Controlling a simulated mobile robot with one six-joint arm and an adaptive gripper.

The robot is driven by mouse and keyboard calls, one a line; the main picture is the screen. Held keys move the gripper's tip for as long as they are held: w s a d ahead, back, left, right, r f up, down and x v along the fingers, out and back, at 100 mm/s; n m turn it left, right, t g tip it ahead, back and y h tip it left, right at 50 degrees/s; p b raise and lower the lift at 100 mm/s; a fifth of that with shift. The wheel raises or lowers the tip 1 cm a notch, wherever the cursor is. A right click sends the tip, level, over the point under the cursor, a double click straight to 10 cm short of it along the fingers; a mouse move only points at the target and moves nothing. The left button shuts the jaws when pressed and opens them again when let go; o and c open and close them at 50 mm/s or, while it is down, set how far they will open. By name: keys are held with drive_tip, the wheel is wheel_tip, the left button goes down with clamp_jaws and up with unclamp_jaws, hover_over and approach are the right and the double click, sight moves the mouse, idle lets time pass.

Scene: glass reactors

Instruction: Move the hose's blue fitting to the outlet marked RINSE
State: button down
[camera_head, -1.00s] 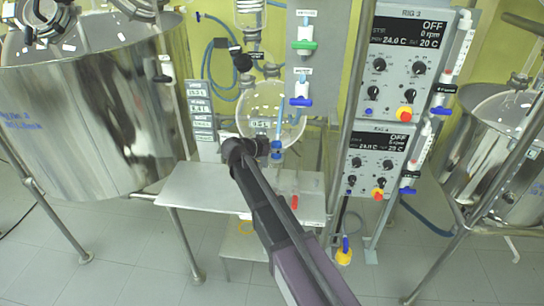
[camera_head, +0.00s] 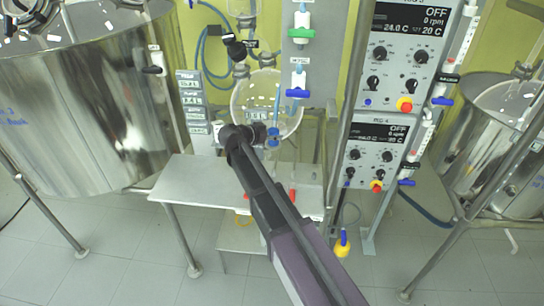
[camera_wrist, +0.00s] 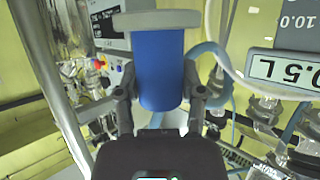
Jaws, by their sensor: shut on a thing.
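My gripper (camera_head: 267,137) is shut on the hose's blue fitting (camera_head: 273,138), in front of the round glass vessel. In the wrist view the blue fitting (camera_wrist: 158,70) stands between both fingers, with a wide grey band across its upper end. A pale blue hose (camera_wrist: 207,55) curves beside it. A grey upright panel (camera_head: 298,110) right of and above my gripper carries a green-handled valve (camera_head: 300,33) and a blue-handled valve (camera_head: 298,93) below it. Their labels are too small to read, so I cannot tell which outlet is marked RINSE.
A round glass vessel (camera_head: 288,105) is close behind my gripper. A metal table (camera_head: 185,182) lies beneath. Two control boxes (camera_head: 412,60) stand right of the panel, behind a metal post (camera_head: 350,110). Large steel tanks stand left (camera_head: 90,110) and right (camera_head: 500,120).

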wheel_tip(320, 180, down, 10)
drive_tip(key=b, duration=0.9)
drive_tip(key=shift+b, duration=0.35)
drive_tip(key=shift+f, duration=0.1)
